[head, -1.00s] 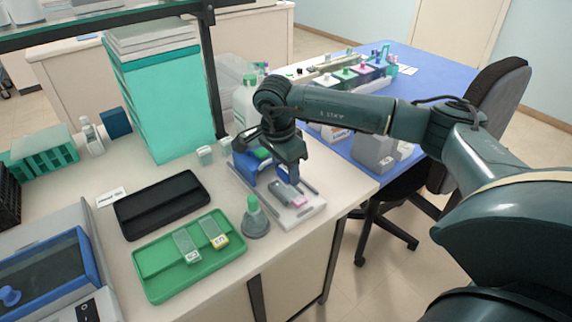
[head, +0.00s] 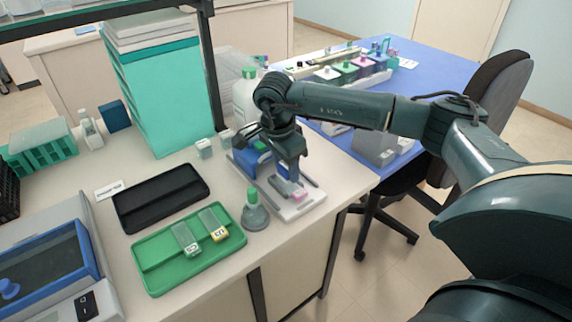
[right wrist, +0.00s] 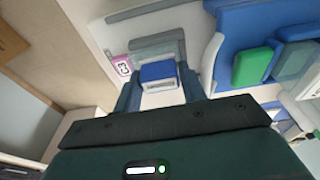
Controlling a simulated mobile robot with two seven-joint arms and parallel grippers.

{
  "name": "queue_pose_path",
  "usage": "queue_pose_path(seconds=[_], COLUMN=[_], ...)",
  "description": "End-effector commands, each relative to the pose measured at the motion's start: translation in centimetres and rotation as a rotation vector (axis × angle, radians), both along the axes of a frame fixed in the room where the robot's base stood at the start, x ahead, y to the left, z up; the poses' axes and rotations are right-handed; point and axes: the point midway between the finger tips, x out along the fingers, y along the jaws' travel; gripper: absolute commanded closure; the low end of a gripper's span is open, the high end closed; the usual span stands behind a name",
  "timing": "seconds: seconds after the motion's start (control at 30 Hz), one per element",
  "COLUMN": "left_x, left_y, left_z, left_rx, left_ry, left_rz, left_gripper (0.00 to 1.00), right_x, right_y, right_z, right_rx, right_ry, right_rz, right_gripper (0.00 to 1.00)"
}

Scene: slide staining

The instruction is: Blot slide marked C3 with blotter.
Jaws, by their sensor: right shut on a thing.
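Slide C3 with a pink label lies on a white base (head: 308,207); its label (right wrist: 122,66) reads C3 in the right wrist view and also shows in the head view (head: 299,195). My right gripper (head: 285,182) is over the slide. In the right wrist view, the right gripper (right wrist: 158,90) is shut on the blotter (right wrist: 158,72), a small block with a blue top and pale lower part, right beside the label. I cannot tell whether the blotter touches the glass. The gripper hides part of the slide. My left gripper is not in view.
A blue holder (right wrist: 263,25) with a green block (right wrist: 253,66) stands beside the slide. The green tray (head: 160,281) holds two slides. A black tray (head: 160,200) lies behind it. The table edge is near.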

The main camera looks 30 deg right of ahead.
Motion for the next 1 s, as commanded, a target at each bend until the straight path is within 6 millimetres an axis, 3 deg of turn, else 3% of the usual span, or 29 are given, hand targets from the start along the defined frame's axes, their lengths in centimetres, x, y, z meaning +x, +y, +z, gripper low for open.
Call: queue_pose_path(seconds=[1.0], left_x=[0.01], left_y=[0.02], left_z=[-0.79], left_rx=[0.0], left_ry=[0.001], left_rz=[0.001], left_gripper=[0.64], right_x=[0.01], right_y=[0.0], right_z=[-0.93], right_rx=[0.0], right_ry=[0.0], right_rz=[0.0], right_gripper=[0.75])
